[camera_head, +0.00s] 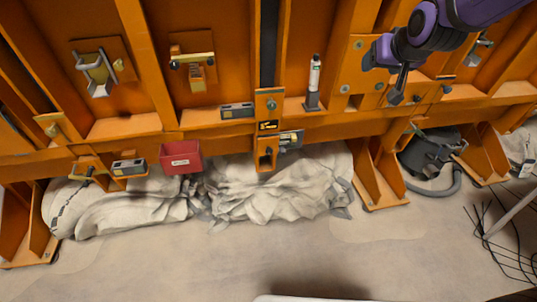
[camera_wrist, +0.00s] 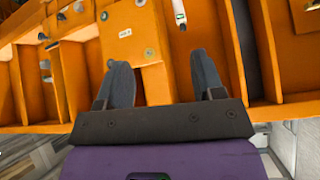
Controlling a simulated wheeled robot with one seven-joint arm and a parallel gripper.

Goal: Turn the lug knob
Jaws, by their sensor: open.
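An orange plate (camera_head: 366,68) on the frame carries several round grey-green knobs or bolt heads, one of them a knob (camera_head: 345,89) at its lower left. I cannot tell which one is the lug knob. In the wrist view the plate (camera_wrist: 128,49) shows beyond my fingers, with a round knob (camera_wrist: 148,52) between them and others near its edges. My gripper (camera_head: 399,88) hangs in front of the plate's right part and hides some of it. In the wrist view my gripper (camera_wrist: 160,72) is open and empty, its two dark fingers apart. I see no contact with a knob.
A white bottle-like cylinder (camera_head: 315,74) stands on the ledge left of the plate. Small fittings (camera_head: 446,89) sit to the right. A red bin (camera_head: 181,157), pale crumpled sacks (camera_head: 270,188) and a dark machine (camera_head: 432,152) lie lower. The floor in front is mostly clear.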

